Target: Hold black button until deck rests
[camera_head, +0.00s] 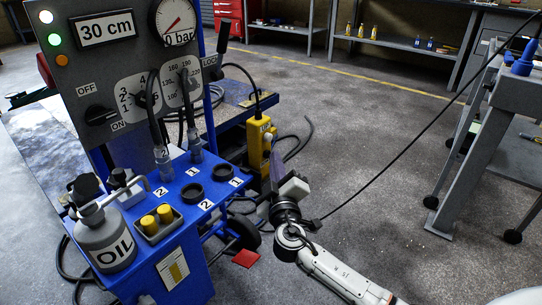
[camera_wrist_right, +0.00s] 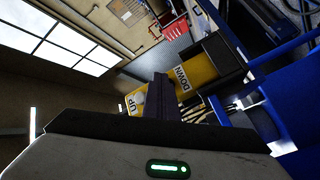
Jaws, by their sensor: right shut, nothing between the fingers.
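A yellow pendant (camera_head: 260,145) hangs on a black cable beside the blue cart. A pale button shows on its face in the head view. In the right wrist view the pendant (camera_wrist_right: 205,68) has UP and DOWN labels, with a pale button beside UP. My right gripper (camera_head: 275,172) is shut and empty, its fingertips at the pendant's face. In the wrist view the fingers (camera_wrist_right: 160,83) cover the area between the labels. The black button is hidden there, so I cannot tell whether it is touched or pressed. The deck cannot be clearly made out. My left gripper is not in view.
The blue cart's panel (camera_head: 125,65) shows a 30 cm display (camera_head: 106,28) and a gauge (camera_head: 174,20) reading 0 bar. An oil can (camera_head: 108,240) stands on the cart. A grey wheeled table (camera_head: 515,95) is at right. Floor between is mostly clear; hoses lie behind the pendant.

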